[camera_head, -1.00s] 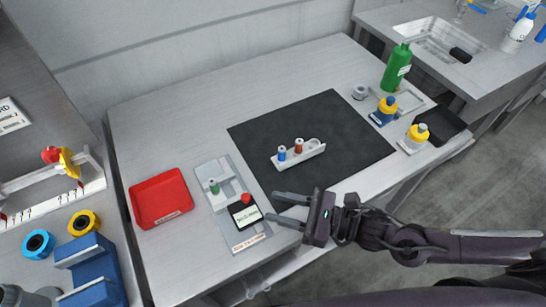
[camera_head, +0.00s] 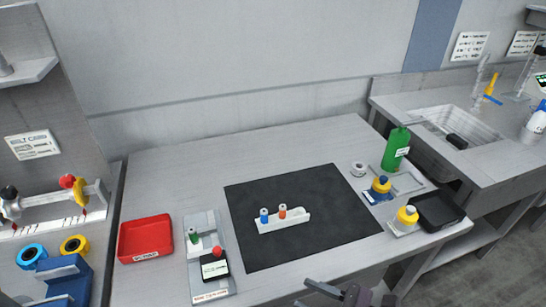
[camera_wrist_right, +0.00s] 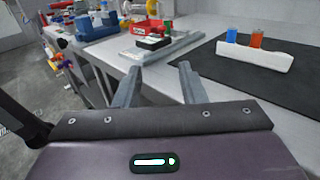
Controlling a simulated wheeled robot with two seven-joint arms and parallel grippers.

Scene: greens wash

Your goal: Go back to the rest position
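My right gripper (camera_head: 322,291) shows at the bottom edge of the head view, in front of the table's front edge and below the black mat. In the right wrist view its two fingers (camera_wrist_right: 160,83) stand apart with nothing between them. The rack also shows in the right wrist view (camera_wrist_right: 255,58), apart from the fingers. My left gripper is not in view.
A red tray (camera_head: 146,238) and a grey station (camera_head: 198,228) with a black box (camera_head: 214,266) stand at the left. A green bottle (camera_head: 395,149), yellow-topped bottles (camera_head: 407,215) and a black tray (camera_head: 438,211) are at the right. The table's back is clear.

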